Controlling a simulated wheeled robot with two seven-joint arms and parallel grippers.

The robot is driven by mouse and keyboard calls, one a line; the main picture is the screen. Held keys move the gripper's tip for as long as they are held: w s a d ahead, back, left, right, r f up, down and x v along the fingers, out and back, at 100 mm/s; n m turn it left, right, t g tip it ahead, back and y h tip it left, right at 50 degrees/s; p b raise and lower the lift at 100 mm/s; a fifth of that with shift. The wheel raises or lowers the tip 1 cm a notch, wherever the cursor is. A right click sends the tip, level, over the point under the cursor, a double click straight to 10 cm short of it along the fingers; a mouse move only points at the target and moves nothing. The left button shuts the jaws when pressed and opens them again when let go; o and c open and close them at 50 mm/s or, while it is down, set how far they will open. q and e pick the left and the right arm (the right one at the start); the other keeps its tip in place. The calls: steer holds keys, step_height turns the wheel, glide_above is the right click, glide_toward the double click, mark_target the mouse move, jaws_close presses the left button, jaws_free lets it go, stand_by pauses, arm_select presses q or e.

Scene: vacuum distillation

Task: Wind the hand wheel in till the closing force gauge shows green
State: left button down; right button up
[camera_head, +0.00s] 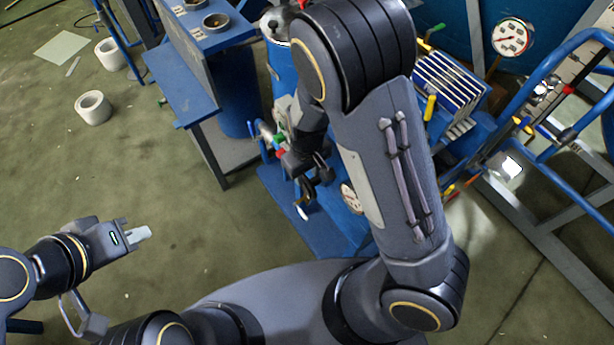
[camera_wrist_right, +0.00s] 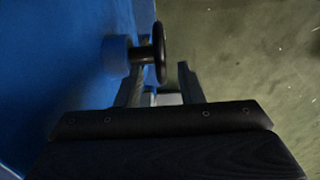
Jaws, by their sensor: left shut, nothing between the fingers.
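A black hand wheel (camera_wrist_right: 159,52) shows edge-on in the right wrist view, on a short shaft from a blue housing (camera_wrist_right: 117,55). My right gripper (camera_wrist_right: 162,82) is open, its fingers apart on either side of the wheel's near rim; I cannot tell whether they touch it. In the head view my right gripper (camera_head: 304,190) is down by the blue machine, partly hidden by my arm. A small round gauge (camera_head: 352,198) is half covered by my right arm; its needle and colours are not readable. My left gripper (camera_head: 140,235) is shut and empty over open floor at the left.
A larger white dial with red marks (camera_head: 512,37) stands at the upper right. A blue bench (camera_head: 182,85) and a blue cylinder (camera_head: 281,65) stand behind. White rings (camera_head: 93,107) lie on the floor.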

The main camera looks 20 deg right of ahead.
mark_target(307, 187)
step_height(307, 187, down, 7)
steer(key=shift+f, duration=0.15)
stand_by(0.4)
jaws_close()
